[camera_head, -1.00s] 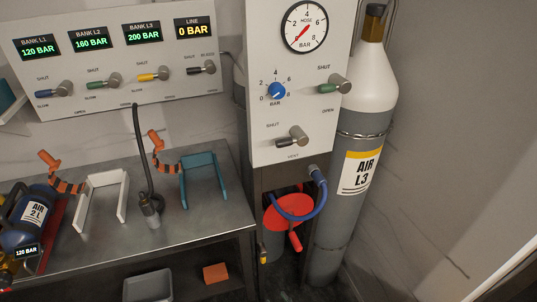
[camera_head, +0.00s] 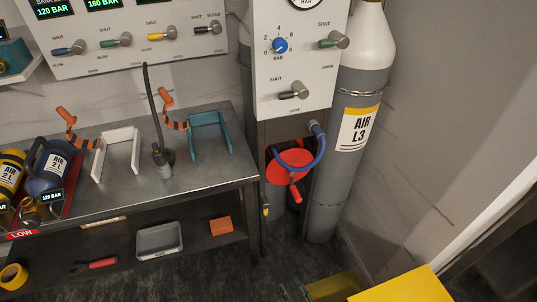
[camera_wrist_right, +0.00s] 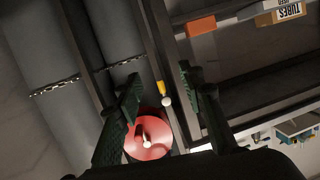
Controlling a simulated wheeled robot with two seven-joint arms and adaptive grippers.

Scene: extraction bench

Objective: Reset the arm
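My right gripper (camera_wrist_right: 168,108) shows in the right wrist view as two dark green fingers spread wide apart. Nothing is held between them. Beyond them, a red disc (camera_wrist_right: 148,138) shows near the left finger. I cannot make out the right gripper's fingers in the head view. My left gripper is in neither view. In the head view the red disc (camera_head: 278,170) sits below the white gauge panel (camera_head: 312,86), with a blue hose (camera_head: 321,145) beside it.
A metal bench (camera_head: 190,175) at left carries cylinders, a white bracket (camera_head: 119,150) and a teal bracket (camera_head: 208,131). The tall AIR L3 cylinder (camera_head: 330,190) stands right of the panel. A yellow block shape (camera_head: 405,287) is cut off at the bottom edge. An orange block (camera_head: 221,226) lies on the lower shelf.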

